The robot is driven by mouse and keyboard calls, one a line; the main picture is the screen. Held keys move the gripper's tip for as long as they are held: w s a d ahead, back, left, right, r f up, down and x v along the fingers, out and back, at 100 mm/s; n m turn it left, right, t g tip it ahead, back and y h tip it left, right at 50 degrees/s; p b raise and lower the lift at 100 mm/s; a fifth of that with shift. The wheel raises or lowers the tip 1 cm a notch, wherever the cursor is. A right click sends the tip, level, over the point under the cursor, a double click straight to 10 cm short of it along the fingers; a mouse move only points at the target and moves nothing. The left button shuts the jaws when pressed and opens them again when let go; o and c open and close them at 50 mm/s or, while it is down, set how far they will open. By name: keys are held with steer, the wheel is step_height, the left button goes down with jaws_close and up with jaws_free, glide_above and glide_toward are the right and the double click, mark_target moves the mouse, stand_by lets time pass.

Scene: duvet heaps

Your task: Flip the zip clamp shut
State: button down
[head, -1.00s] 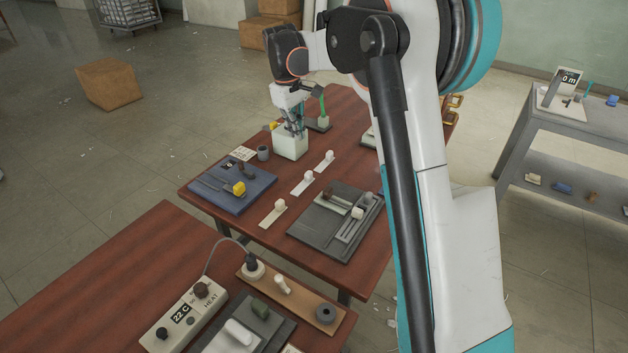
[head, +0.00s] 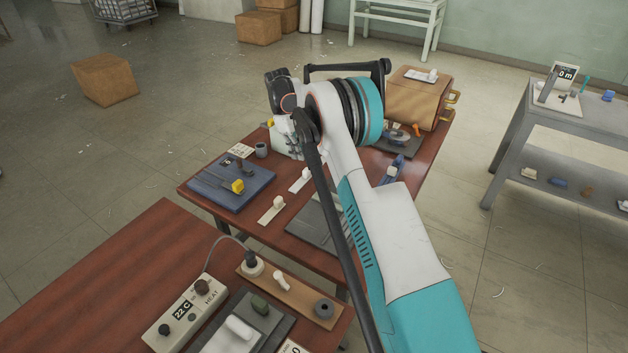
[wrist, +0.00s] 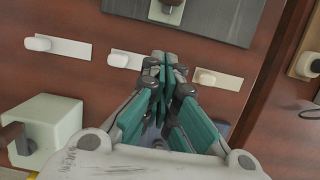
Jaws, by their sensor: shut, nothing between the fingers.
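My gripper (wrist: 165,72) shows in the wrist view with its teal-padded fingers shut and empty, pointing at the red-brown table. It is above the row of pale strips with white knobs; the middle strip (wrist: 126,60) is left of the fingertips and the right strip (wrist: 218,79) is right of them. In the head view my arm hides the fingertips. I cannot tell for certain which fixture is the zip clamp. A blue device (head: 392,172) stands at the table's right side, and a dark grey board (head: 312,222) is partly hidden behind my arm.
A blue board (head: 222,194) with a yellow block (head: 237,186) lies at the table's left. A white box (wrist: 40,128) stands near my gripper. A brown box (head: 418,100) is at the far end. A nearer table (head: 80,290) carries a heat controller (head: 185,312).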

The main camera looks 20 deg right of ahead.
mark_target(329, 187)
steer(key=shift+f, duration=0.1)
steer(key=b+x, duration=0.3)
steer(key=x, duration=0.6)
steer(key=shift+f, duration=0.35)
steer(key=s, duration=0.1)
steer(key=s+d+b, duration=0.1)
steer(key=shift+s+d, duration=0.7)
steer(key=shift+s, duration=0.1)
steer(key=s+d, duration=0.2)
steer(key=s, duration=0.1)
steer(key=s+d, duration=0.1)
steer(key=shift+s+d, duration=0.1)
steer(key=shift+s, duration=0.25)
steer(key=v, duration=1.2)
